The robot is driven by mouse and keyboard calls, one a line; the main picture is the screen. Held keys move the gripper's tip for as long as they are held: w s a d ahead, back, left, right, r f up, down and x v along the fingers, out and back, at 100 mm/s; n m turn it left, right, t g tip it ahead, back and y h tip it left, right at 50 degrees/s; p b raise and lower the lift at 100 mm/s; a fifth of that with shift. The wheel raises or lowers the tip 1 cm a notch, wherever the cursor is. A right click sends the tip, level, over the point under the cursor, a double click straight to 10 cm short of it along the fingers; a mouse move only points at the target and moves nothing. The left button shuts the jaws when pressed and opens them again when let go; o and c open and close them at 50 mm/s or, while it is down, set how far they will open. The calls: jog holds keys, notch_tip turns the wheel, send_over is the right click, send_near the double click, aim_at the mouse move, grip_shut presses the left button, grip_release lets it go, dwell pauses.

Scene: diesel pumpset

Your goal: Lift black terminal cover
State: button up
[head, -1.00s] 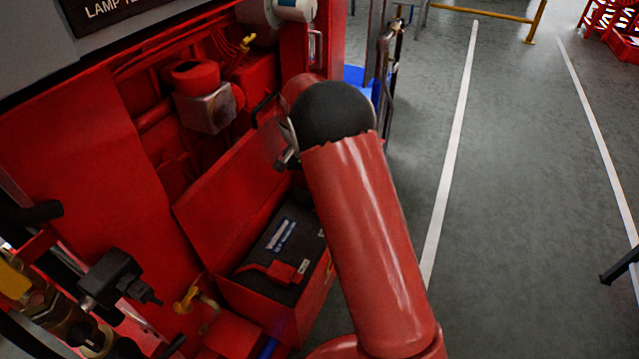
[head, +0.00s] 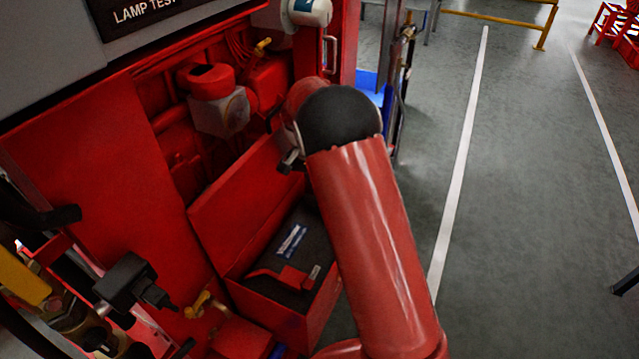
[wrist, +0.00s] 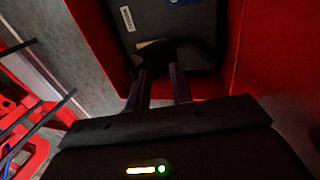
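The black terminal cover (wrist: 168,50) appears as a dark shape on the battery (wrist: 195,50) in the wrist view. In the head view my arm hides it. The dark battery (head: 300,243) sits in an open red box, with a red terminal cover (head: 288,277) at its near side. My gripper (wrist: 160,72) points at the dark shape, its two fingers apart with a narrow gap between them. The tips reach the shape, but the picture is too dark to tell whether they grip it. The head view does not show the fingers.
The red box (head: 265,304) has its lid (head: 245,195) raised on the left. Red engine parts (head: 210,85) stand behind it. A black connector and hoses (head: 125,285) are at lower left. Open grey floor (head: 520,200) with white lines lies to the right.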

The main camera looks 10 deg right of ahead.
jog(key=o, duration=0.4)
jog(key=shift+s+a+f, duration=0.1)
jog(key=shift+s+f, duration=0.15)
jog(key=shift+f, duration=0.7)
jog(key=shift+c, duration=0.5)
jog(key=shift+r, duration=0.2)
jog(key=shift+a+r, duration=0.1)
jog(key=shift+r, duration=0.2)
jog(key=s+d+v, duration=0.1)
jog(key=d+v, duration=0.1)
jog(key=v, duration=0.7)
jog(key=s+d+r+p+v, duration=0.1)
jog(key=d+v, duration=0.1)
jog(key=v, duration=0.8)
jog(key=shift+d+r, duration=0.4)
jog(key=shift+c, duration=0.5)
